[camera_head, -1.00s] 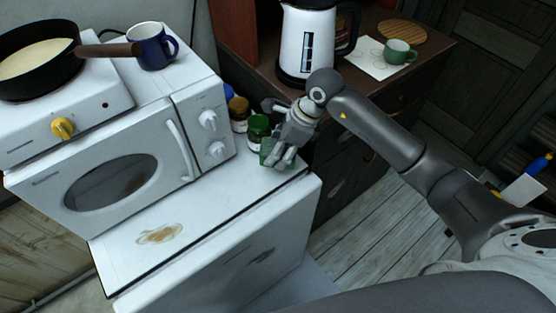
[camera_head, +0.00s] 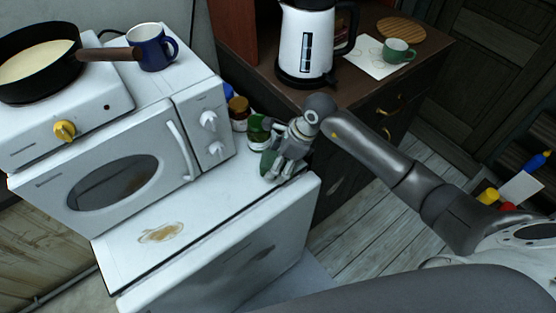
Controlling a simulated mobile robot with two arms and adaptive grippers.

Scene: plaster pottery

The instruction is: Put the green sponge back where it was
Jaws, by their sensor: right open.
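The green sponge (camera_head: 267,161) is on the white top surface (camera_head: 215,198) beside the microwave, close to its right back corner. It is partly hidden by my right gripper (camera_head: 276,172), which is open with its fingers down at the sponge. Whether the fingers still touch the sponge is not clear. My right arm comes in from the right. My left gripper is not in view.
A green jar (camera_head: 257,128) and a brown jar (camera_head: 239,112) stand just behind the sponge, by the microwave (camera_head: 115,180). A brown stain (camera_head: 161,233) marks the white top. A white kettle (camera_head: 305,45) and green cup (camera_head: 398,51) stand on the dark cabinet.

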